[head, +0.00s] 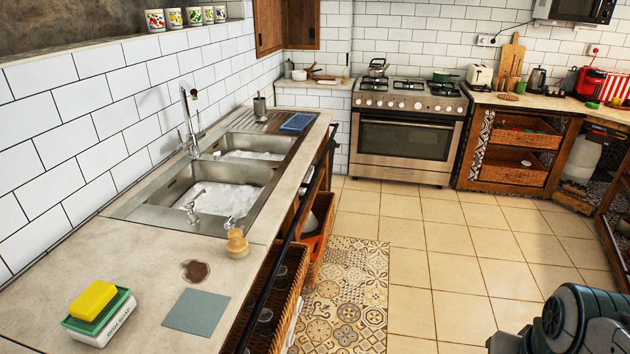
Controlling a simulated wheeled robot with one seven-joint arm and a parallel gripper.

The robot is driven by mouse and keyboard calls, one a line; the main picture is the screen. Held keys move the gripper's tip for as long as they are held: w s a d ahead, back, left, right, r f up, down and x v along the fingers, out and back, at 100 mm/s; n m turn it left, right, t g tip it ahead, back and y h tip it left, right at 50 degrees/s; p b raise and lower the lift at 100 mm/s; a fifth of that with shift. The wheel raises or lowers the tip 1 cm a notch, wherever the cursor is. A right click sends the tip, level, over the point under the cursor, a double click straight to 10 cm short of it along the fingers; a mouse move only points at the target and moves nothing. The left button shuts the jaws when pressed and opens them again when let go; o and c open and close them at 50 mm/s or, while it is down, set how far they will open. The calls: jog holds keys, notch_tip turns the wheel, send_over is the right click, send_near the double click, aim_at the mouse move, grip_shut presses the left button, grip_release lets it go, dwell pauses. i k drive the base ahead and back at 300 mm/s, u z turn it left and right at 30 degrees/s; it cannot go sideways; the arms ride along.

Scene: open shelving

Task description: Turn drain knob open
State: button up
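The steel double sink (160,214) is set in the counter at left, with foamy water in the near basin (217,197) and the far basin (252,154). A small upright metal fitting (191,213) stands at the near edge of the near basin. It may be the drain knob; I cannot tell if it is open or shut. A second small metal piece (230,223) shows beside a wooden brush (237,243). The drains are hidden under the foam. A tall faucet (188,115) rises behind the sink. My gripper is not in view; only part of my arm shows at bottom right.
A dark rail (268,289) runs along the counter front. The tiled floor (440,260) in the middle is clear.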

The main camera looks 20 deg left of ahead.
aim_at(230, 224)
jog(key=u, duration=0.25)
jog(key=i, duration=1.45)
jog(key=u, duration=1.1)
jog(key=i, duration=0.45)
jog(key=u, duration=0.3)
